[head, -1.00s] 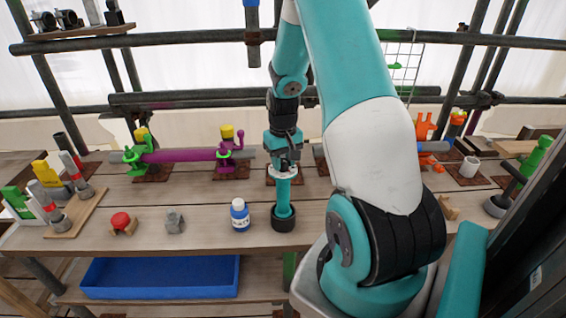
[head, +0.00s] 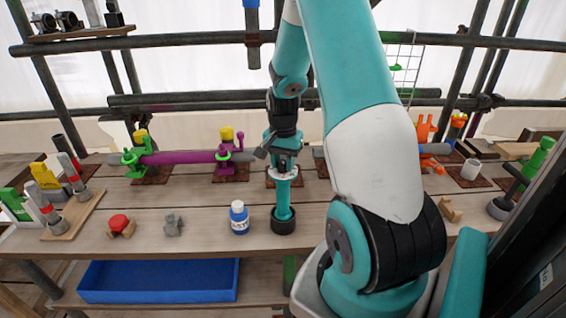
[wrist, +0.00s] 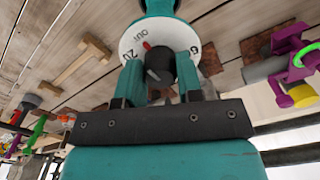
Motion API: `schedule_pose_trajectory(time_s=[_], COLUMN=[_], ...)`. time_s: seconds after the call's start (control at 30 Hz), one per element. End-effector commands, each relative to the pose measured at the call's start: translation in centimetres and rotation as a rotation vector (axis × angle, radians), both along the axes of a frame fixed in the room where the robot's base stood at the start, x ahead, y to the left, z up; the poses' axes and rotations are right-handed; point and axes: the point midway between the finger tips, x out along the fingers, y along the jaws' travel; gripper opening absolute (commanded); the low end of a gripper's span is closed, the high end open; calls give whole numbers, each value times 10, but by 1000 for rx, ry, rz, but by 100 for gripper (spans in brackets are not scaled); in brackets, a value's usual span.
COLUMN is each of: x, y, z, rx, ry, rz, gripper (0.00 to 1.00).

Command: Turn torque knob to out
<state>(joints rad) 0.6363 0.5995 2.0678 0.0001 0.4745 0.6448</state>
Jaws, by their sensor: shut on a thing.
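The torque knob (wrist: 158,65) is a dark knob on a white dial (wrist: 181,48) in the wrist view. The dial carries the marks OUT, 20 and another partly hidden number. The red pointer points up-left, at or very near OUT. My gripper (wrist: 160,80) is shut on the knob, one teal finger on each side of it. In the head view my gripper (head: 283,164) points down onto the white dial, at the top of a teal tool (head: 284,198). The tool stands upright in a black base (head: 283,224) on the bench. The knob itself is hidden there.
A blue and white bottle (head: 239,218) stands just left of the tool. A red-topped piece (head: 119,223) and a grey fitting (head: 173,225) lie further left. A purple pipe (head: 185,157) in clamps runs behind. A blue bin (head: 160,281) sits below the bench.

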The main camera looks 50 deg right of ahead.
Motion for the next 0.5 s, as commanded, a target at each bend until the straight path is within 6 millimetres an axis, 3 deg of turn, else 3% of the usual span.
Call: schedule_pose_trajectory(time_s=[0.5], x=[0], y=[0], z=[1], rx=[0], ry=[-1], rz=[-72], gripper=[10])
